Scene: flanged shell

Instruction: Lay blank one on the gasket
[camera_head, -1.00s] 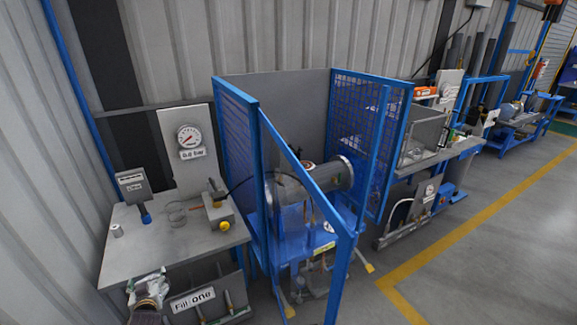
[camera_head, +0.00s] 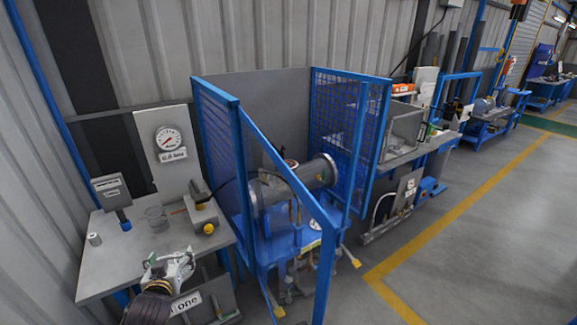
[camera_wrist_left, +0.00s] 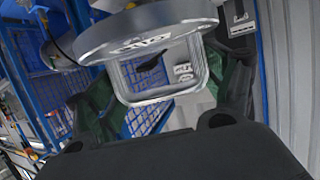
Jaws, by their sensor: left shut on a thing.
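I cannot make out the gasket. My right gripper is not in view.
A dial gauge (camera_head: 168,140) stands behind. The slanting blue cage rail (camera_head: 290,178) crosses before the shell. Open floor lies right.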

